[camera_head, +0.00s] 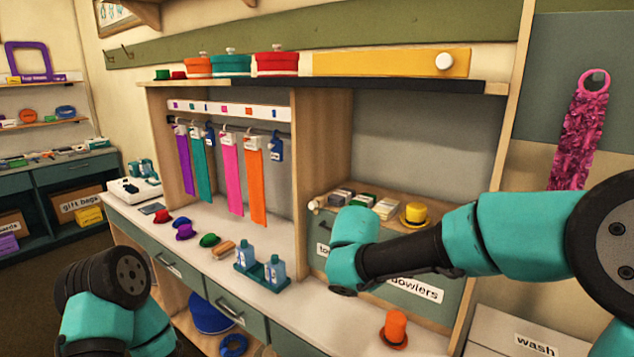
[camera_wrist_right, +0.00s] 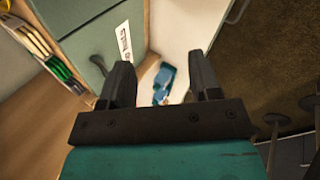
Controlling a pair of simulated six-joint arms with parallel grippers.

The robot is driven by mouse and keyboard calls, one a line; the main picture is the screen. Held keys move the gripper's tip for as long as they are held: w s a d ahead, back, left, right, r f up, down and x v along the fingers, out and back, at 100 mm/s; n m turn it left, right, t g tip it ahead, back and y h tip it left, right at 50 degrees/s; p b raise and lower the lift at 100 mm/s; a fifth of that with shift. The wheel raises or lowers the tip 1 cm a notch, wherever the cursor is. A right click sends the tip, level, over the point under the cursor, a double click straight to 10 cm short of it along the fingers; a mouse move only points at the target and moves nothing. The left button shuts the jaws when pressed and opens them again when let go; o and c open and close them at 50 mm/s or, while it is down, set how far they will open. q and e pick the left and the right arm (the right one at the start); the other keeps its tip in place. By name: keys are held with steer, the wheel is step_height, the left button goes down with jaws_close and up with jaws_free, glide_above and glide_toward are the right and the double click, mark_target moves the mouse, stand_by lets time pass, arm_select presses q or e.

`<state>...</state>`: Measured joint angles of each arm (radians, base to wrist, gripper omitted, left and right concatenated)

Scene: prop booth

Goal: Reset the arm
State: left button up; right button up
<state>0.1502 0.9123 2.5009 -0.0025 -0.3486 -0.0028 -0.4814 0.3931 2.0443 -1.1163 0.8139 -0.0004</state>
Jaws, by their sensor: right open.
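My right arm (camera_head: 430,250) reaches in from the right in the head view, over the counter. Its gripper is hidden there behind the teal wrist. In the right wrist view my right gripper (camera_wrist_right: 161,72) has its two black fingers spread wide apart, with nothing held. A blue bottle set (camera_wrist_right: 166,77) shows on the counter beyond the gap between the fingers. My left arm (camera_head: 112,295) shows at the lower left of the head view, with its gripper out of the frame.
An orange top hat (camera_head: 396,328) stands on the white counter (camera_head: 315,318). A yellow hat (camera_head: 415,214) sits on the drawer unit near my right forearm. Blue bottles (camera_head: 275,271) and small coloured hats (camera_head: 184,231) are further left. Hanging strips (camera_head: 256,185) fill the left bay.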

steer(key=s+d+f+m+g+y, duration=0.2)
steer(key=s+f, duration=0.1)
steer(key=f, duration=0.6)
steer(key=s+d+f+m+g+y, duration=0.1)
steer(key=s+f+m+g, duration=0.15)
steer(key=f, duration=0.75)
steer(key=s+d+f+m+g+y, duration=0.15)
steer(key=s+f, duration=0.25)
steer(key=f, duration=0.5)
steer(key=s+d+f+m+y, duration=0.1)
steer(key=s+d+f+m, duration=0.2)
steer(key=s+f+m, duration=0.2)
steer(key=s+d+f+m+t+y, duration=0.1)
steer(key=s+d+f+m, duration=0.3)
steer(key=s+f, duration=0.5)
steer(key=shift+s+f+m, duration=0.3)
steer(key=shift+f+m, duration=0.15)
steer(key=shift+m, duration=0.05)
